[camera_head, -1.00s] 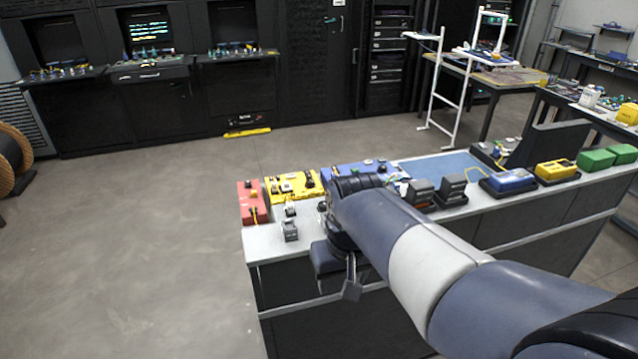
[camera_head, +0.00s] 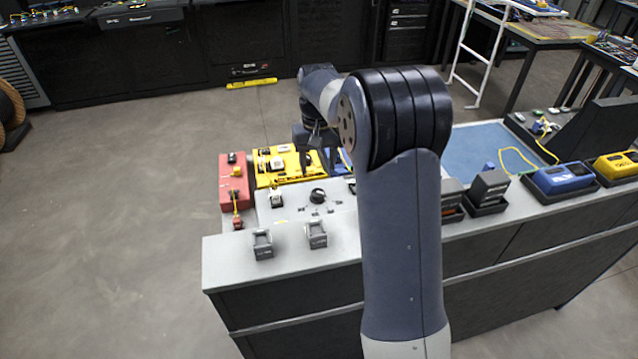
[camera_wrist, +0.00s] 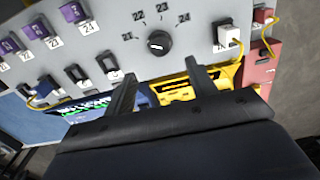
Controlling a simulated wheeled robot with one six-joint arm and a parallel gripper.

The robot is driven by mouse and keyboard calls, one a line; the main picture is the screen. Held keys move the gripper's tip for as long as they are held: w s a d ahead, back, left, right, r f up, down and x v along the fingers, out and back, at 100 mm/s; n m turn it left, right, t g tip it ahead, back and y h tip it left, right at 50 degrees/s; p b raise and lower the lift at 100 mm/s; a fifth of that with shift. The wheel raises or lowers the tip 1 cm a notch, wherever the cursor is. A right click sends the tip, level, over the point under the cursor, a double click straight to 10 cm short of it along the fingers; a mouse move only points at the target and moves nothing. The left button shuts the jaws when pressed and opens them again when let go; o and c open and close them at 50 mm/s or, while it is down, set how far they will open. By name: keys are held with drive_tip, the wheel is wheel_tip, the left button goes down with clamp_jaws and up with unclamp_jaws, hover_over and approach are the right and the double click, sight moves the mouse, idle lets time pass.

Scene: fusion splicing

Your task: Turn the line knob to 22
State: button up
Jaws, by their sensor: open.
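The line knob (camera_wrist: 159,43) is a round black dial on a pale grey panel. The numbers 21, 22, 23 and 24 are printed around it in the wrist view. A small white mark shows on the knob's face; I cannot tell for sure which number it points at. In the head view the knob (camera_head: 318,195) sits on the panel near the bench's left end. My gripper (camera_wrist: 161,86) is open and empty, its two fingers apart from the knob and over the yellow unit in the wrist view. In the head view my gripper (camera_head: 316,140) is beyond the knob and partly hidden.
Purple connectors (camera_wrist: 73,12) and a white plug (camera_wrist: 229,33) with a yellow cable are on the panel. A yellow unit (camera_head: 284,165) and a red unit (camera_head: 234,180) lie beside it. Two grey holders (camera_head: 316,233) stand on the bench's front left.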

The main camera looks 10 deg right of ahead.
sight(318, 192)
wheel_tip(318, 192, down, 9)
drive_tip(key=shift+f+p, duration=0.1)
drive_tip(key=shift+p, duration=0.3)
drive_tip(key=shift+c, duration=0.3)
drive_tip(key=c, duration=0.9)
